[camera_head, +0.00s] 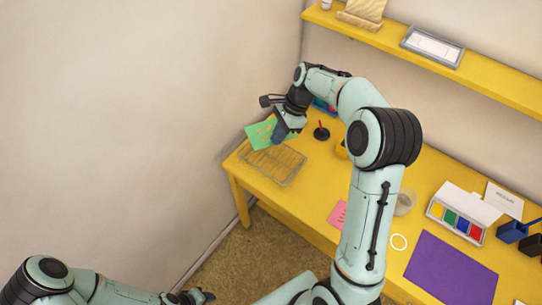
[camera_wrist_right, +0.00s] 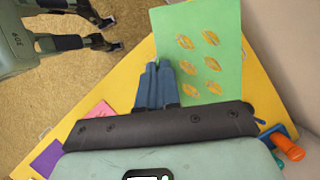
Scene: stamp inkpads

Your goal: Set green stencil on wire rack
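The green stencil (camera_head: 260,134), a thin sheet with yellowish oval marks, is at the far left end of the yellow table. My right gripper (camera_head: 280,136) is over it, fingers close together at one corner and apparently shut on it. The stencil also shows large in the right wrist view (camera_wrist_right: 210,45), beside and behind the blue-grey fingers (camera_wrist_right: 157,82). The wire rack (camera_head: 284,168) lies on the table just in front of the stencil in the head view. I cannot tell whether the two touch. My left gripper (camera_head: 190,297) is at the bottom edge, away from the table.
A black stamp with a red handle (camera_head: 322,131) stands right of my right gripper. A pink note (camera_head: 338,213), a purple sheet (camera_head: 450,268) and a colour inkpad box (camera_head: 457,218) lie further right. A yellow shelf (camera_head: 440,65) runs above. A wall borders the left end.

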